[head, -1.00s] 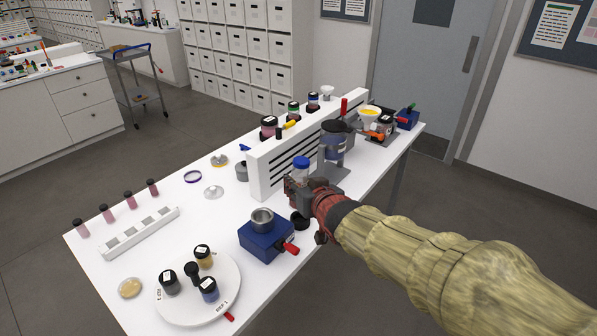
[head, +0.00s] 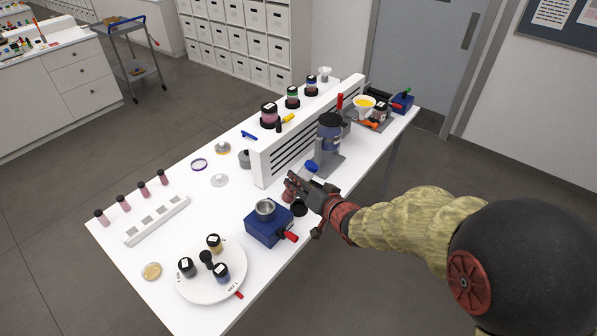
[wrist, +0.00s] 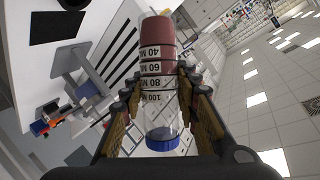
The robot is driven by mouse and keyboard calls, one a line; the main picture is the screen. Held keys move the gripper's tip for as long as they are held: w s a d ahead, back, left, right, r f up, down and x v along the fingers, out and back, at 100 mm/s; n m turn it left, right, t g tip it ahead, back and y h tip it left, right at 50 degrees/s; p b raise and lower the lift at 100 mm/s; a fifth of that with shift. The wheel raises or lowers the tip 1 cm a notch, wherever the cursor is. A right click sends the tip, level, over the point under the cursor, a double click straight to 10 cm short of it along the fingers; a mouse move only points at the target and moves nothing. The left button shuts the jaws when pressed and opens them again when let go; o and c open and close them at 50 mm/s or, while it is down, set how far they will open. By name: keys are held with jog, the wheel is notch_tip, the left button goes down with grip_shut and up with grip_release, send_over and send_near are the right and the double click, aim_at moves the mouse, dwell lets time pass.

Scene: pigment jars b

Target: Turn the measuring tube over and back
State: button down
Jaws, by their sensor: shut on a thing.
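The measuring tube (wrist: 157,68) is clear with dark volume marks, a blue cap (wrist: 162,138) and red-brown contents (wrist: 158,30) at the end away from the cap. My gripper (wrist: 160,95) is shut on it, with a finger on each side of the marked part. In the head view, my gripper (head: 296,188) holds the tube above the table's right edge, behind the blue device. There the tube leans, its blue cap (head: 312,166) toward the back right. The gripper hides most of its body in that view.
A grey stand with a dark jar (head: 330,135) and a white slotted rack (head: 290,150) are behind. A white turntable (head: 190,294) holds several jars.

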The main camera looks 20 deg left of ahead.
jog(key=m+y+p, duration=0.1)
jog(key=m+p, duration=0.1)
jog(key=m, duration=0.1)
jog(key=shift+w+d+f+y, duration=0.1)
jog(key=shift+w+d+y, duration=0.05)
jog(key=shift+y, duration=0.25)
jog(key=m+y, duration=0.1)
jog(key=m, duration=0.1)
jog(key=f+m+y, duration=0.1)
jog(key=m, duration=0.3)
jog(key=m+y+b, duration=0.1)
jog(key=m, duration=0.1)
jog(key=m+t+b, duration=0.1)
jog(key=shift+f+m+y, duration=0.25)
jog(key=shift+m+y, duration=0.05)
jog(key=m+t+b, duration=0.2)
jog(key=m, duration=0.2)
jog(key=shift+r+m+t, duration=0.1)
jog(key=shift+m+t, duration=0.4)
jog(key=shift+m, duration=0.9)
